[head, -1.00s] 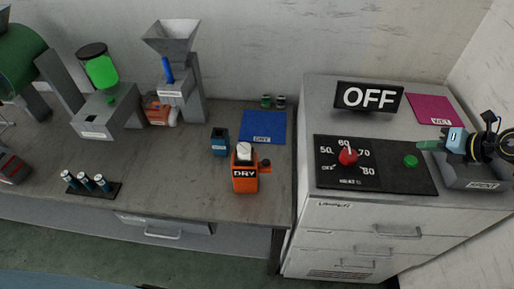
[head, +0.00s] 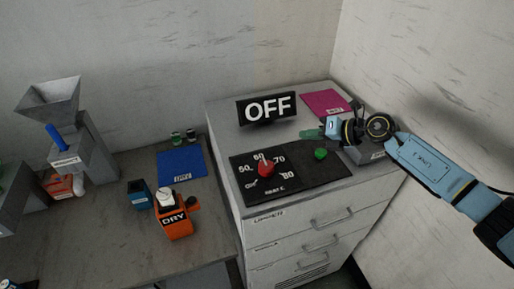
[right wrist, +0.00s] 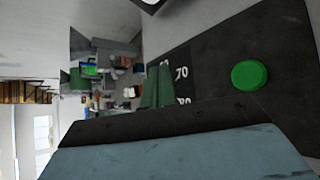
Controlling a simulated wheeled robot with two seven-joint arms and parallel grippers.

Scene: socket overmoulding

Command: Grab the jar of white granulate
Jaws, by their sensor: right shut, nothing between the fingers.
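My right gripper (head: 309,133) is over the right-hand cabinet, between the OFF sign and the green button, well to the right of the jars. Its green fingers, also in the right wrist view (right wrist: 158,88), are shut and empty. My left gripper is not in view.
A blue mat (head: 182,168), an orange DRY box with a white top (head: 174,224) and a blue cup (head: 139,197) are on the bench. A grey hopper machine (head: 88,150) stands left. The cabinet bears the OFF sign (head: 266,108), red dial (head: 265,168), green button (head: 320,153) and pink mat (head: 322,102).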

